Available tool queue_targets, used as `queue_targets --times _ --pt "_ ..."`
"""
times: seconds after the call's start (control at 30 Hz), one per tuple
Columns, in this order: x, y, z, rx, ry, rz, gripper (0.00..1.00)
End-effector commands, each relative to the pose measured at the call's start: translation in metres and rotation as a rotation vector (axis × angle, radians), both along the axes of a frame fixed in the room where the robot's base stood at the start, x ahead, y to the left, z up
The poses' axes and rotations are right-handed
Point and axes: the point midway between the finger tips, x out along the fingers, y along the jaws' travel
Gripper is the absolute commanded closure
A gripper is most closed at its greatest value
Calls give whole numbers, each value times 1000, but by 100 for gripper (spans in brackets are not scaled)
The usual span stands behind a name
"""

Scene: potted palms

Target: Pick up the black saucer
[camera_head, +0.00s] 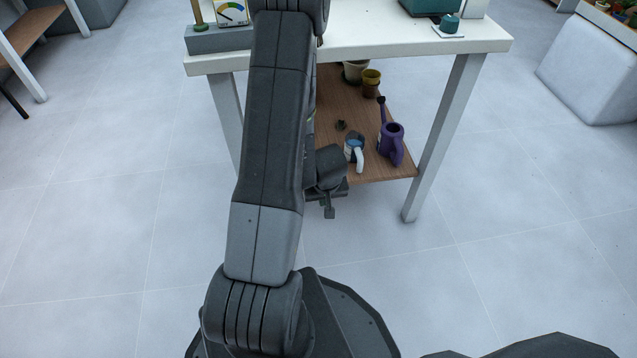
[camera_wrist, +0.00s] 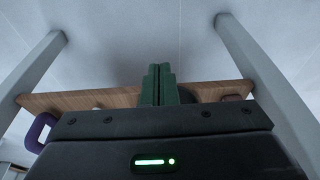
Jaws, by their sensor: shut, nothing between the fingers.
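I cannot make out the black saucer for certain. In the wrist view a dark rounded shape (camera_wrist: 187,95) shows just right of my fingers, partly hidden by them and by the gripper body; I cannot tell if it is the saucer. My gripper (camera_wrist: 159,70) has green fingers, closed together and empty. They point toward the wooden lower shelf (camera_wrist: 118,97) of the white table. In the head view my arm crosses the table and hides the left part of this shelf (camera_head: 350,105).
White table legs (camera_head: 440,140) flank the shelf. The white tabletop (camera_head: 380,40) lies above. Floor in front is clear.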

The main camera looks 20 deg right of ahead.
Motion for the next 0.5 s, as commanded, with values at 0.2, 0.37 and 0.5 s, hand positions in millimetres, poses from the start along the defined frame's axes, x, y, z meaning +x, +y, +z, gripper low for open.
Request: queue_targets --times 0.2,0.37,0.5 --pt "63 -13 41 -13 -61 8 100" --pt "93 -18 49 -19 -92 9 100" --pt "105 -19 49 -20 -105 11 100"
